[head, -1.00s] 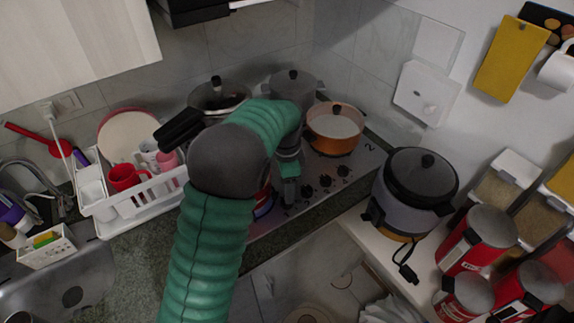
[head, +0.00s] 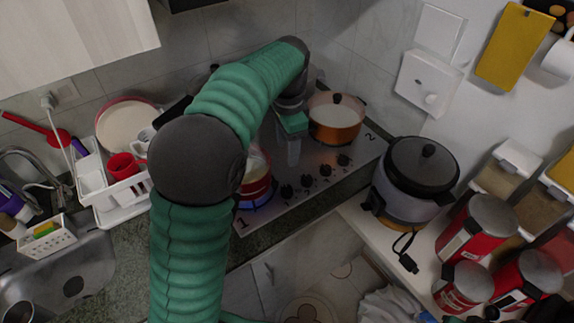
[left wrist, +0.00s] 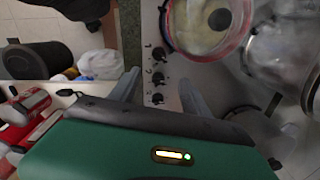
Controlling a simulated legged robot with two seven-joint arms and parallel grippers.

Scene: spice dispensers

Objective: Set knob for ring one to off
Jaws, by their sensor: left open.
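The stove's black knobs stand in a row along its front edge; the knob nearest the "1" mark (head: 287,191) is at the left end. The "1" is printed at the front left corner, beside a red pot (head: 256,182) with a blue flame glow under it. My left gripper (head: 292,152) is open, pointing down over the stovetop behind the knobs, touching none that I can see. In the left wrist view, its two fingers (left wrist: 158,92) spread either side of the knob row, and a knob (left wrist: 157,99) shows between them. My right gripper is not in view.
An orange pot (head: 335,120) stands right of my left gripper. A black-lidded cooker (head: 421,168) is on the counter at right, near red canisters (head: 478,235). A white dish rack (head: 118,205) is left of the stove. The space before the knobs is free.

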